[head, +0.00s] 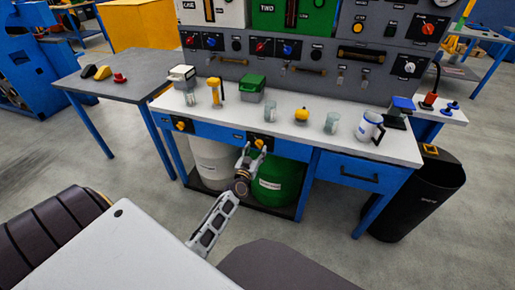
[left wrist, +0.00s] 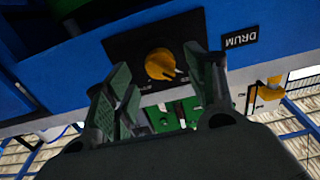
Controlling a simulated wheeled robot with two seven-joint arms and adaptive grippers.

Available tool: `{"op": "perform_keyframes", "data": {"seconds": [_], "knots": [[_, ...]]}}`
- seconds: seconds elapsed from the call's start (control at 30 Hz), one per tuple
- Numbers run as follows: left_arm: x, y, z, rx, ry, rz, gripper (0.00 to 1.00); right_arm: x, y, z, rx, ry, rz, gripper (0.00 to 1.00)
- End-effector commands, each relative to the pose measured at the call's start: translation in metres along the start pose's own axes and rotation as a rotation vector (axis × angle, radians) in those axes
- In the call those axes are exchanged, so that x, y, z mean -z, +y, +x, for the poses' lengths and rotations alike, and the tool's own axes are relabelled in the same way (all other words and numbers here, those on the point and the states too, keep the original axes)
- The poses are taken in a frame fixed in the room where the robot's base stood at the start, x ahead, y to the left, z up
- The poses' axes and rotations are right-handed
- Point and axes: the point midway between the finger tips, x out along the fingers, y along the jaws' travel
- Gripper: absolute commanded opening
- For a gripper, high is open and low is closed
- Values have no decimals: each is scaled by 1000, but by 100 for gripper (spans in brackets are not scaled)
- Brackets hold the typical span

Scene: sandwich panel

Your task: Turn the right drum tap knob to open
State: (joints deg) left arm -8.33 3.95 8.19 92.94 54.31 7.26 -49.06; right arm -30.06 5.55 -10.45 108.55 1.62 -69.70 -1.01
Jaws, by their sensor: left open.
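The right drum tap knob (head: 258,143) is orange, on a dark plate in the blue front of the bench, above a green drum (head: 278,185). In the left wrist view the knob (left wrist: 160,64) shows a white mark and sits between the fingers, with a DRUM label (left wrist: 240,37) beside its plate. My left gripper (head: 252,152) is open in front of the knob; its fingers (left wrist: 157,78) show on both sides of it with gaps, and I see no contact. My right gripper is not in view.
Another orange knob (head: 180,124) is further left above a white drum (head: 212,160). The bench top (head: 285,128) holds several jars, a mug (head: 369,127) and a green-lidded box (head: 252,88). A black bin (head: 425,195) stands at right. The floor before the bench is clear.

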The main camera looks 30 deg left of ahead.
Motion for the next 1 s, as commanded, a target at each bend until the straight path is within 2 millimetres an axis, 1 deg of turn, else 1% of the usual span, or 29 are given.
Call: {"op": "perform_keyframes", "data": {"seconds": [0.1,0.33,0.5,0.8,1.0], "knots": [[0,0,10,1,1,-2,56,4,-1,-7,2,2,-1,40],[0,0,24,1,1,0,56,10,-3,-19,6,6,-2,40],[0,0,28,1,0,-1,56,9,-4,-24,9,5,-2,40],[0,0,28,1,0,-1,56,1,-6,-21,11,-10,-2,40],[0,0,28,1,0,-1,30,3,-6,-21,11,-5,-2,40]]}}
